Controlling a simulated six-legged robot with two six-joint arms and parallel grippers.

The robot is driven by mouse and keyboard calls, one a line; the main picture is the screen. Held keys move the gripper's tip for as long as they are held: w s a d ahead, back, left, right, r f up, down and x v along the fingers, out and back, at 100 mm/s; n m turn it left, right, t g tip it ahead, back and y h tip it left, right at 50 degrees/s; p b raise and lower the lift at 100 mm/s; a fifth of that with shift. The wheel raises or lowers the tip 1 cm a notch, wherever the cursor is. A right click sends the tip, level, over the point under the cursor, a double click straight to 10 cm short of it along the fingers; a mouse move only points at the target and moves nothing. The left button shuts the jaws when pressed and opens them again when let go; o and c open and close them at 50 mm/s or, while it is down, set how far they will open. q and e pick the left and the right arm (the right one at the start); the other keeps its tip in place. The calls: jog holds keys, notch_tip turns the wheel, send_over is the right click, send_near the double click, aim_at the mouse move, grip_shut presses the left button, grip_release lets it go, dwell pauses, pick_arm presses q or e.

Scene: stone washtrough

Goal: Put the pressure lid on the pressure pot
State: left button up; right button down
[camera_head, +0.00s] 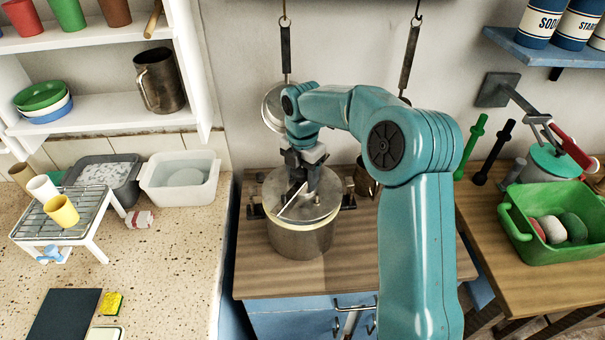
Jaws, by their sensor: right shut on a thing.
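The pressure pot (300,241) is a metal cylinder standing on the wooden top of a blue cabinet, near the middle of the head view. The round metal pressure lid (323,207) is over the pot's mouth, roughly centred. I cannot tell whether it rests on the rim or hangs just above it. My right gripper (300,186) points down over the lid and is shut on it near its middle, hiding part of the lid's top. My left gripper is not in view.
The wooden top (268,280) has free room in front of the pot. A small brown vessel (365,181) stands close behind it on the right. A green basin (530,247) is on the right table. A wire rack (62,212) and a white tub (180,178) stand on the left counter.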

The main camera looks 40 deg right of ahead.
jog(key=shift+f, duration=0.35)
jog(key=shift+f+b, duration=0.2)
jog(key=shift+b, duration=0.1)
jog(key=shift+w+f, duration=0.15)
jog(key=shift+f, duration=0.1)
jog(key=shift+f, duration=0.35)
dwell(0.8)
grip_release()
jog(key=shift+f, duration=0.1)
dwell(0.4)
